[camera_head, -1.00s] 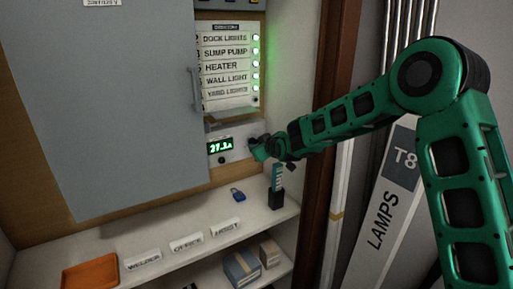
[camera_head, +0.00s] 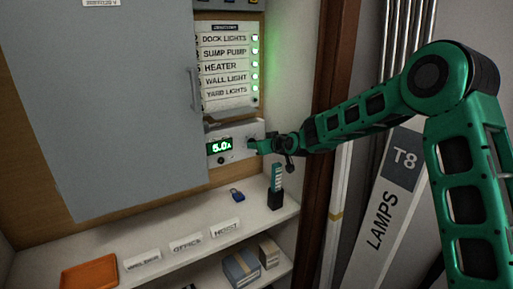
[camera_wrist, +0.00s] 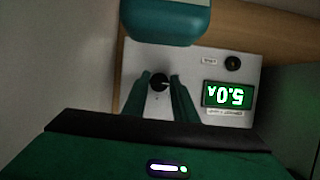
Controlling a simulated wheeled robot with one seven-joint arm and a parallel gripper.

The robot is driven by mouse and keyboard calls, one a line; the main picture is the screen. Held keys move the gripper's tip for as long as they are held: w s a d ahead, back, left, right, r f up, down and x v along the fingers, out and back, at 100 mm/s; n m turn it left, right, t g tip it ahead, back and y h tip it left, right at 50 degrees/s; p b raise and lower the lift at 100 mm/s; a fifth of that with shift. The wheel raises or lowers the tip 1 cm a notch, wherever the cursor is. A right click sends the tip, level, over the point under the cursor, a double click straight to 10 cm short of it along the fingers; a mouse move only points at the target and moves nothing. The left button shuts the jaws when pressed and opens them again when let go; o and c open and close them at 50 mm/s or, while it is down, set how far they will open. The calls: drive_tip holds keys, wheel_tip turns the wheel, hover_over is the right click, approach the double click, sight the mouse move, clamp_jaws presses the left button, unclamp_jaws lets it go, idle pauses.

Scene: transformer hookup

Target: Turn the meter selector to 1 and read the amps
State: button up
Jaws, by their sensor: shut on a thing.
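The meter (camera_head: 241,131) is a pale panel on the back wall, below the breaker list. Its green display (camera_head: 219,147) reads 5.0 A; in the wrist view the same reading (camera_wrist: 229,95) appears upside down. The selector is a dark round knob (camera_wrist: 159,83) with a light pointer mark. My gripper (camera_head: 256,146) is at the right part of the meter. In the wrist view my gripper (camera_wrist: 159,78) is shut on the selector knob, one green finger on each side. Any position numbers around the knob are hidden or too small to read.
A grey door (camera_head: 120,110) hangs left of the meter. Below, the shelf holds a blue padlock (camera_head: 237,195), a black holder with teal tags (camera_head: 276,197), name labels (camera_head: 186,243) and an orange tray (camera_head: 90,275). A brown frame (camera_head: 325,140) stands right.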

drive_tip(key=o, duration=1)
drive_tip(key=shift+o, duration=0.2)
drive_tip(key=shift+d, duration=0.1)
drive_tip(key=v, duration=0.7)
drive_tip(key=shift+s, duration=0.15)
drive_tip(key=shift+d, duration=0.15)
